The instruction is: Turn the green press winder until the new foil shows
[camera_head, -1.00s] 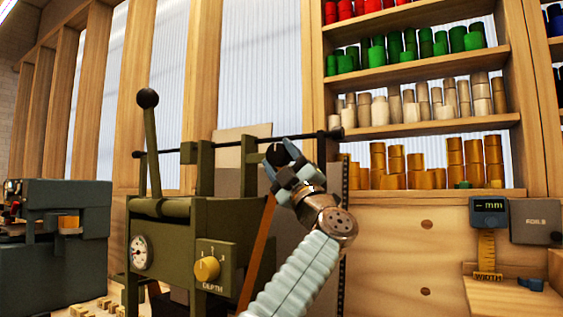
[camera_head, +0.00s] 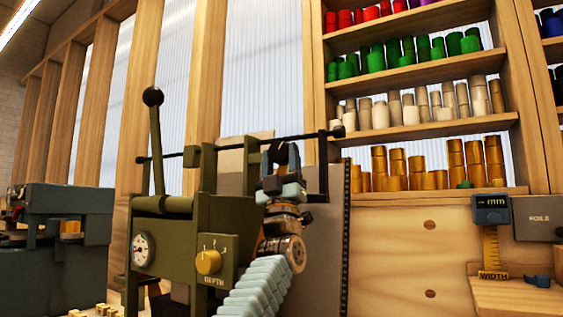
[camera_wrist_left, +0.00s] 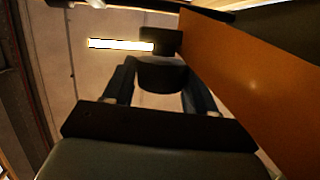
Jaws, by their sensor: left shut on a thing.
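The green press (camera_head: 165,228) stands left of centre in the head view, with a black-knobbed lever, a gauge and a yellow DEPTH dial. A dark rod runs across its top. My left gripper (camera_head: 282,158) is at the right end of the press, just below the rod, shut on the dark winder knob. In the left wrist view the knob (camera_wrist_left: 162,77) sits between both fingers. A broad orange foil band (camera_wrist_left: 250,75) runs beside it there. The rest of the winder is hidden behind my gripper. My right gripper is out of view.
A grey machine (camera_head: 70,240) stands at the left. Shelves of coloured rolls (camera_head: 420,55) fill the back right. A grey panel (camera_head: 325,235) stands close behind my left arm.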

